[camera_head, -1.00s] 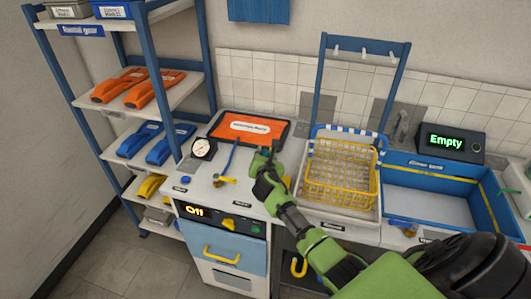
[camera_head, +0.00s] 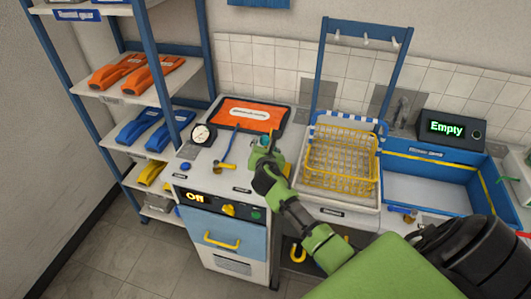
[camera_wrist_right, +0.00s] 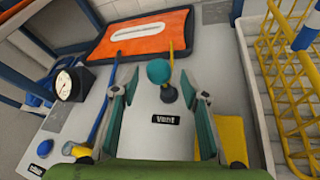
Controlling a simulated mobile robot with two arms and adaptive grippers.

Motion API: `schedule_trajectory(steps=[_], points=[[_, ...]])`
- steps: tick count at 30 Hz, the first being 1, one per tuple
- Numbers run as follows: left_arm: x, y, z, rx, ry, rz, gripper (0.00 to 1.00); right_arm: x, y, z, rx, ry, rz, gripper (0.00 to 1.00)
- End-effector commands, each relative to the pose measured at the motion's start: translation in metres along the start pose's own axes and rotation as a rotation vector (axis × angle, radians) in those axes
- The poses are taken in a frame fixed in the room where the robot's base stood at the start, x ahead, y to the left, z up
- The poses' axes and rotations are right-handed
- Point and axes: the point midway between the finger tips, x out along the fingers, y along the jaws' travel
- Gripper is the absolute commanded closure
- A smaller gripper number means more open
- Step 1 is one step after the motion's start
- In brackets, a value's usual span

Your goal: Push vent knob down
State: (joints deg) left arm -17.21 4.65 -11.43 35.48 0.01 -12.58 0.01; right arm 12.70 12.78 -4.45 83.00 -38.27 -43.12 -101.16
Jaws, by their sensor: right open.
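The vent knob (camera_wrist_right: 158,71) is a round teal knob on a short dark stem, behind the black "Vent" label (camera_wrist_right: 167,120) in the right wrist view. In the head view a bit of teal at the knob's place (camera_head: 265,140) shows by the fingertips. My right gripper (camera_wrist_right: 160,77) is open, with one finger on each side of the knob. I see no clear contact, and the height gap is hard to tell. In the head view the right gripper (camera_head: 263,155) is over the bench top. My left gripper is out of view.
A pressure gauge (camera_head: 202,133) and a blue-and-yellow lever (camera_head: 229,150) stand left of the knob. An orange case (camera_head: 249,114) lies behind it. A yellow wire basket (camera_head: 341,165) stands close on the right. The control panel reads "Off" (camera_head: 195,197); a display reads "Empty" (camera_head: 447,128).

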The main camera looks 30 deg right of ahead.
Motion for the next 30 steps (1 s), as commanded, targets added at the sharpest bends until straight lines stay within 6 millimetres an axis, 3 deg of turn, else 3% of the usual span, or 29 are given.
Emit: schedule_trajectory(steps=[6, 13, 19, 30], points=[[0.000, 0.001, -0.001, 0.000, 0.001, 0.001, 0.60, -0.040, 0.000, -0.001, -0.001, 0.001, 0.002, 0.59], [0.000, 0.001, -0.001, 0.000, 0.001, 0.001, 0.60, -0.072, 0.000, -0.001, 0.000, 0.002, 0.000, 0.59], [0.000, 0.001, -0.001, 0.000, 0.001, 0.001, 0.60, -0.082, 0.000, -0.001, 0.000, 0.002, 0.000, 0.59], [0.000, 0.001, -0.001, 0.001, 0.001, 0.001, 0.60, -0.083, 0.000, -0.001, 0.000, 0.002, 0.000, 0.59]])
